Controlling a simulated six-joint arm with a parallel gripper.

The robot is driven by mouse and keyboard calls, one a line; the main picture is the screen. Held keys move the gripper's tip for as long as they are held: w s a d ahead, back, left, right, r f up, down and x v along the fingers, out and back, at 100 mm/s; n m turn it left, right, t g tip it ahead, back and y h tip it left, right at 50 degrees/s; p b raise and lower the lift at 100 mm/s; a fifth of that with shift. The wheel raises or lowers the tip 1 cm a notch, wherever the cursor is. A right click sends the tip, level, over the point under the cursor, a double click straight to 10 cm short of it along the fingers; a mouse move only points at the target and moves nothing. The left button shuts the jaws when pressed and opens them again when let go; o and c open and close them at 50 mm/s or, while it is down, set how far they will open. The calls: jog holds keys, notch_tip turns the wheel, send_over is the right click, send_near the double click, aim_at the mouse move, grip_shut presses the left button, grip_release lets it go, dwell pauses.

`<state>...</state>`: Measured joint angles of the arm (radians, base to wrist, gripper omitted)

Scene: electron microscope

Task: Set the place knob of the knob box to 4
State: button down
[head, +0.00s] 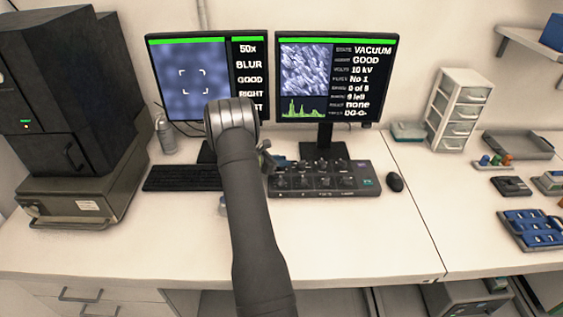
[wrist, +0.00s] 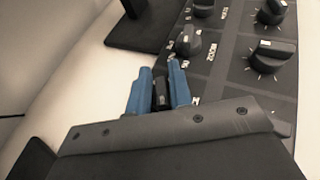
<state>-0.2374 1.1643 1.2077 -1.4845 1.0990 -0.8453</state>
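The knob box (head: 325,190) is a dark panel with several black knobs, on the desk below the monitors. In the wrist view its dark top (wrist: 228,70) runs up the right half. My gripper (wrist: 160,78) has two blue fingers, pointing at the box's near-left part, one on each side of a black knob (wrist: 161,94). The gap is narrow; I cannot tell if both fingers press on the knob. The knob's pointer and label are not readable. In the head view my gripper (head: 267,160) is at the box's left end, partly hidden by my arm.
Another knob (wrist: 187,42) stands just beyond the fingers, with a larger dial (wrist: 272,57) to the right. A keyboard (head: 182,178) lies left of the box and a mouse (head: 395,182) right of it. Two monitors (head: 207,75) (head: 337,80) stand behind. The desk front is clear.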

jog(key=shift+s+a+f+g, duration=0.1)
jog(key=shift+s+f+g, duration=0.05)
jog(key=shift+f+g, duration=0.15)
